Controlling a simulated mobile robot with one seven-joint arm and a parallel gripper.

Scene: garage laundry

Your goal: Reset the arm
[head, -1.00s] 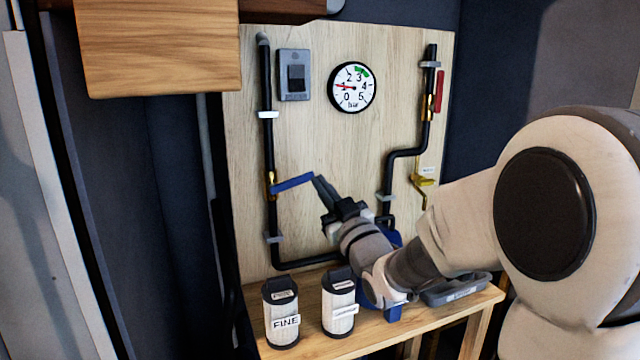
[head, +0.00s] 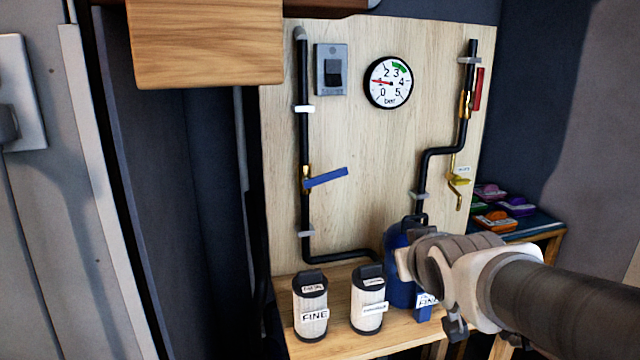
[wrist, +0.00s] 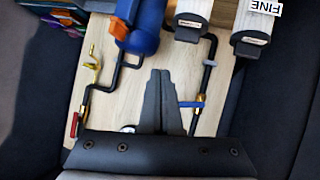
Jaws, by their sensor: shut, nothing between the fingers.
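My gripper (wrist: 160,75) is shut and empty in the wrist view, its dark fingers together in front of the wooden board, which appears upside down there. In the head view my arm (head: 460,265) reaches in from the right at the height of the blue tank; I cannot clearly make out the fingertips there. The blue valve handle (head: 326,178) on the left pipe sits at a slant, rising to the right, with my arm apart from it. It also shows in the wrist view (wrist: 191,104), beside the fingers.
The board (head: 370,150) carries a gauge (head: 388,82), a switch (head: 331,70) and a yellow valve (head: 458,180). Two filter canisters (head: 310,308) (head: 368,300) and a blue tank (head: 398,262) stand on the bench. A wooden cabinet (head: 205,42) overhangs at upper left. Coloured items (head: 494,220) lie at right.

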